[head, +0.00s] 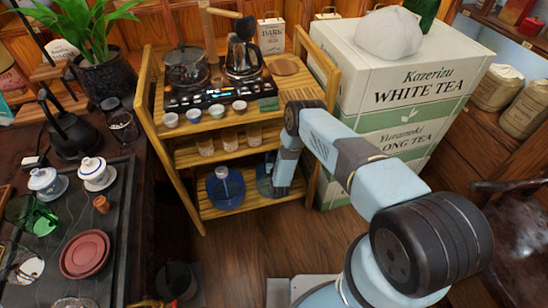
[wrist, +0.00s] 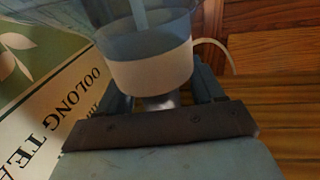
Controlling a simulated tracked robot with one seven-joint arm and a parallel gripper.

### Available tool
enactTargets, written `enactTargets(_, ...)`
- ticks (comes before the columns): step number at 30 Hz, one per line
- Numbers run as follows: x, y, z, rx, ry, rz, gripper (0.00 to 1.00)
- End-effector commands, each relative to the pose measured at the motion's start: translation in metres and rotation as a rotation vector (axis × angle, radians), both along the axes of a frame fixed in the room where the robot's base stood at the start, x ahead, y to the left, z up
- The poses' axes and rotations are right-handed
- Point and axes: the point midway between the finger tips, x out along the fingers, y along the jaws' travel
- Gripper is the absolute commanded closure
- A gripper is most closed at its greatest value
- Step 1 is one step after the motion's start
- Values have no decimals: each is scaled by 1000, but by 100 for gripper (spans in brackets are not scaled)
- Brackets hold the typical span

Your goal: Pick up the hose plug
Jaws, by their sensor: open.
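In the wrist view a translucent blue vessel (wrist: 140,33) with a wide pale band (wrist: 150,68) fills the top middle. A short grey cylinder (wrist: 160,102), which looks like the hose plug, shows between my gripper's fingers and the vessel; its lower part is hidden behind the dark crossbar of my gripper (wrist: 162,92). The fingers stand apart on either side, and I cannot tell whether they touch it. A pale hose (wrist: 215,46) curves on the right. In the head view my gripper (head: 281,186) points down at the cart's lower shelf, partly covering a blue jug (head: 264,174).
Another blue jug (head: 225,187) stands left on the bottom shelf of the wooden cart (head: 160,135). Glasses and cups fill the levels above. White tea boxes (head: 405,90) stand close on the right. A dark tea table (head: 125,205) is on the left.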

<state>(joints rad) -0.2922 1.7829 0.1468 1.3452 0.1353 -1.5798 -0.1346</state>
Motion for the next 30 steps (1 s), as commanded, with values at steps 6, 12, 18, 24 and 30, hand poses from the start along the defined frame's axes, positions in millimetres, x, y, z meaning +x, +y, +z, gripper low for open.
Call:
enactTargets(6, 8, 1, 0, 0, 1, 0, 33)
enactTargets(12, 8, 0, 0, 0, 1, 0, 40)
enactTargets(18, 8, 0, 0, 0, 0, -1, 59)
enactTargets(24, 8, 0, 0, 0, 1, -1, 78)
enactTargets(30, 8, -1, 0, 0, 0, -2, 89)
